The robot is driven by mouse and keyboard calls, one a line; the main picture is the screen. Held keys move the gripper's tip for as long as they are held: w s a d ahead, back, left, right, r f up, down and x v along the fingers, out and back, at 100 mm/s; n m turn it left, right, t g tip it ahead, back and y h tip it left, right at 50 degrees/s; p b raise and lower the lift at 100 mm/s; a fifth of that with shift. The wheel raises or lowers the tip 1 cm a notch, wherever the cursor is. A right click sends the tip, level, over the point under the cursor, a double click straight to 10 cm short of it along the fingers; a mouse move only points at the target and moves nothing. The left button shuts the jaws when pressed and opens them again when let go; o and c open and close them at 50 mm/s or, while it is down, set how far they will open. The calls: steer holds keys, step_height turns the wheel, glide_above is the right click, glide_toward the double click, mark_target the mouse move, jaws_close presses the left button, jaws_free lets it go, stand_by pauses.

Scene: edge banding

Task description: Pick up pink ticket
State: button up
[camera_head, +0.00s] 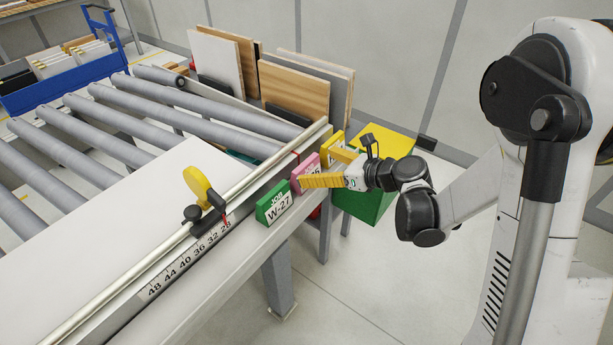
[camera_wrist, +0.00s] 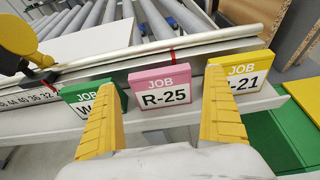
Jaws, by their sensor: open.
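The pink ticket (camera_wrist: 161,80), marked JOB R-25, stands upright on the ledge along the bench's front edge. In the head view the pink ticket (camera_head: 306,166) is partly hidden behind my gripper (camera_head: 322,170). In the wrist view my gripper (camera_wrist: 165,105) has its yellow fingers spread, one on either side of the pink ticket and nearer the camera. Nothing is between the fingertips. The green ticket (camera_wrist: 88,98) is left of it, partly covered by the left finger. The yellow ticket (camera_wrist: 240,70), ending in -21, is right of it, partly covered by the right finger.
A metal rail (camera_head: 170,255) and ruler scale run behind the tickets, with a yellow round stop (camera_head: 196,183) on it. Rollers (camera_head: 130,115) and upright boards (camera_head: 293,88) lie beyond. A green bin (camera_head: 365,203) stands below right of the ledge.

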mark_target(308, 165)
steer(key=b+x, duration=0.1)
steer(key=x, duration=0.3)
steer(key=shift+w+a+f+b, duration=0.1)
steer(key=shift+a+f+b, duration=0.2)
steer(key=shift+b, duration=0.1)
steer(key=shift+d+r, duration=0.1)
steer(key=c, duration=0.6)
steer(key=shift+c, duration=0.2)
